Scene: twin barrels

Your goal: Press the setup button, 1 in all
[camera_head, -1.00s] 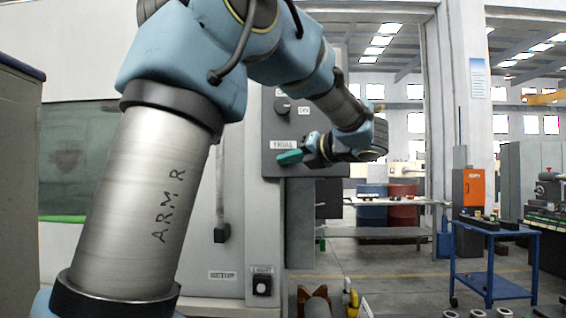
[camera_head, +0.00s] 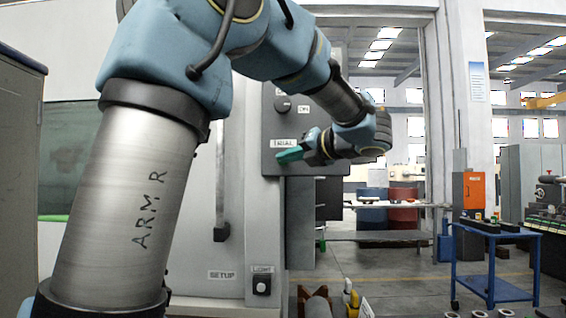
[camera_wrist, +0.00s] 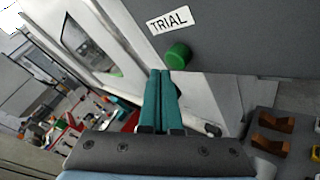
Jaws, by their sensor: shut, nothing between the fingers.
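The SETUP label (camera_head: 221,274) is on the lower front of the machine in the head view. No setup button shows in any view. My gripper (camera_wrist: 165,72) is shut and empty, its teal fingers pressed together. It also shows in the head view (camera_head: 280,157), at the grey control panel (camera_head: 270,110) just below the TRIAL label (camera_head: 283,143). In the wrist view a round green button (camera_wrist: 178,55) sits under the TRIAL label (camera_wrist: 169,21). My fingertips are right at it, but I cannot tell if they touch.
A black switch (camera_head: 262,285) sits under the LIGHT label, right of SETUP. A dark knob (camera_head: 282,104) is higher on the panel. A vertical handle (camera_head: 221,232) hangs above SETUP. A blue cart (camera_head: 492,255) and an orange box (camera_head: 469,190) stand farther right.

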